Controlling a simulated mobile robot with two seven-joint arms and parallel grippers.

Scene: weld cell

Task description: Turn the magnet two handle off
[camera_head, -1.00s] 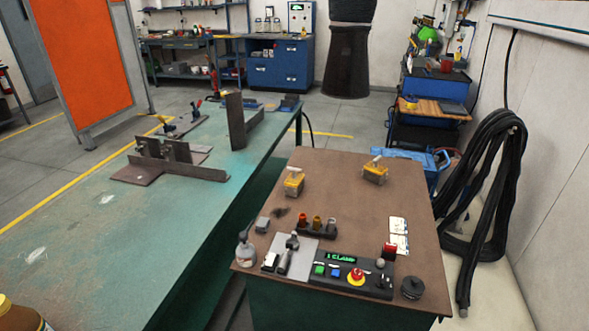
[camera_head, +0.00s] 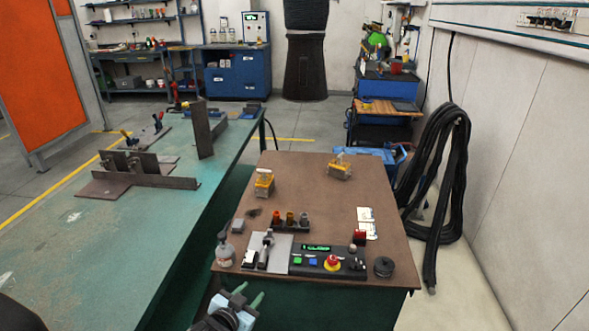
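Two yellow switchable magnets stand on the brown-topped cart. One magnet (camera_head: 264,187) is at the left of the top, the other magnet (camera_head: 339,172) farther back to the right. Each has a small pale handle on top, the left handle (camera_head: 264,173) and the right handle (camera_head: 341,158). I cannot read which one is magnet two, nor the handles' exact settings. My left gripper (camera_head: 249,297) is at the bottom, in front of the cart's near edge, well short of both magnets. Its two green-tipped fingers are apart with nothing between them. My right gripper is out of view.
A spray bottle (camera_head: 224,252), sockets in a rack (camera_head: 290,221) and a black knob (camera_head: 384,267) stand near the front. The green welding table (camera_head: 130,230) lies to the left.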

